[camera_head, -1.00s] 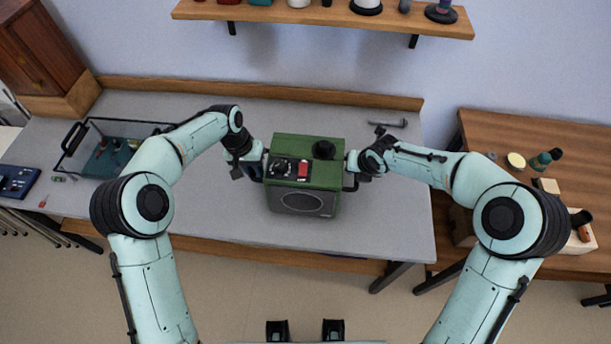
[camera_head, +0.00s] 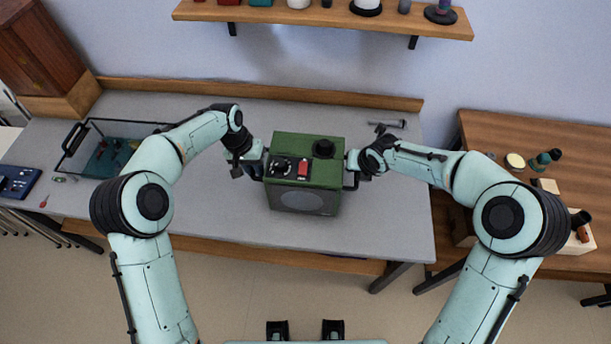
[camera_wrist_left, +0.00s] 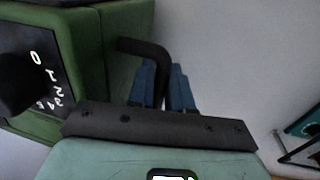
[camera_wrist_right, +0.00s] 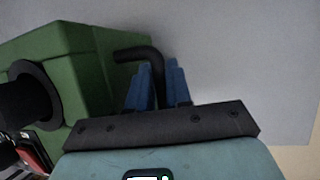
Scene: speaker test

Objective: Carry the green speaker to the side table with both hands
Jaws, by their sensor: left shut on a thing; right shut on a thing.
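The green speaker (camera_head: 310,146) stands upright at the middle of the grey workbench, with a dark grille on its front and a dial, a red part and a round black part on top. My left gripper (camera_head: 257,172) is shut on the black handle at its left side; the left wrist view shows the blue fingers around this handle (camera_wrist_left: 143,48). My right gripper (camera_head: 351,179) is shut on the matching handle at its right side, shown in the right wrist view (camera_wrist_right: 138,54). I cannot tell whether the speaker's underside touches the bench. The wooden side table (camera_head: 500,125) is at the right.
The grey workbench (camera_head: 230,225) has a wire-framed tray (camera_head: 75,142) and a dark blue case (camera_head: 20,181) at left, and a tool (camera_head: 388,123) at back right. A cream disc (camera_head: 515,161), a teal item (camera_head: 546,159) and blocks occupy the side table's nearer right part; its back is clear.

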